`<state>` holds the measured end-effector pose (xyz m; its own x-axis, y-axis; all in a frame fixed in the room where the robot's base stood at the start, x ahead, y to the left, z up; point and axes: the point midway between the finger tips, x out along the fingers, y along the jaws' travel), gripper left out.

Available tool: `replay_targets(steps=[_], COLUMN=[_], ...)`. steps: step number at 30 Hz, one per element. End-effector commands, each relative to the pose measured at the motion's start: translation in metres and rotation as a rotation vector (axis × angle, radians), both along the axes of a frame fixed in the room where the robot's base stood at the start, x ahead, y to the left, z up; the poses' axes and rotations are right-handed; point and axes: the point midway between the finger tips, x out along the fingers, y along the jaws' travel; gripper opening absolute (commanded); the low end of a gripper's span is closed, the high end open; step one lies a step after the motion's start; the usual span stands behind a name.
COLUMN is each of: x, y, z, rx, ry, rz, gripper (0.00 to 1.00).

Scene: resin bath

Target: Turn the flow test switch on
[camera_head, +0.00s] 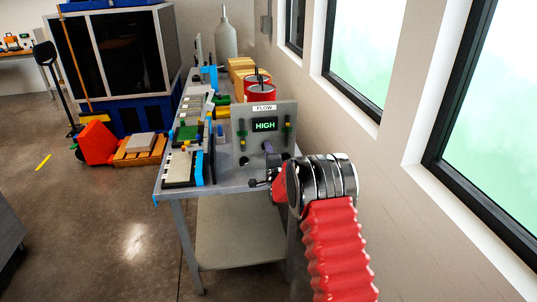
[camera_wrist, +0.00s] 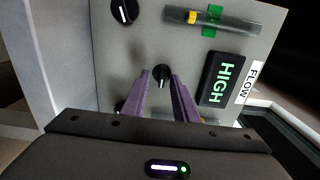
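A grey upright flow panel (camera_head: 284,113) stands on the bench, with a FLOW label (camera_head: 264,107) and a green HIGH display (camera_head: 265,124). In the wrist view, the panel (camera_wrist: 110,50) appears rotated, and the HIGH display (camera_wrist: 226,80) is right of my fingers. A round black knob (camera_wrist: 162,72) with a white mark sits at the fingertips, between them. My gripper (camera_wrist: 161,79) has two purple fingers spread apart; whether they touch the knob I cannot tell. Another black knob (camera_wrist: 124,11) is at the upper left. No knob carries a readable name.
A sight tube (camera_wrist: 212,20) with a yellow float and green clip is on the panel. Red cans (camera_head: 258,86) stand behind it. Small boards and blue parts (camera_head: 189,134) lie on the bench (camera_head: 228,187) to the left. A wall with windows (camera_head: 357,50) runs close on the right.

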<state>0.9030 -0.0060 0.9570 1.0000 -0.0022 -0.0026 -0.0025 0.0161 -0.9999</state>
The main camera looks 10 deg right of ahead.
Motion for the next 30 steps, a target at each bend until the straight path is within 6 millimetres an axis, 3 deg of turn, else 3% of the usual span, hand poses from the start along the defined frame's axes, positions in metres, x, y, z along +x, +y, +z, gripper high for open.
replay_targets(steps=[11, 30], x=[-0.018, -0.098], y=[0.001, 0.000], z=[0.001, 0.000], rx=[-0.001, 0.000], ry=[-0.001, 0.001], rz=[0.002, 0.000], gripper=[0.27, 0.27])
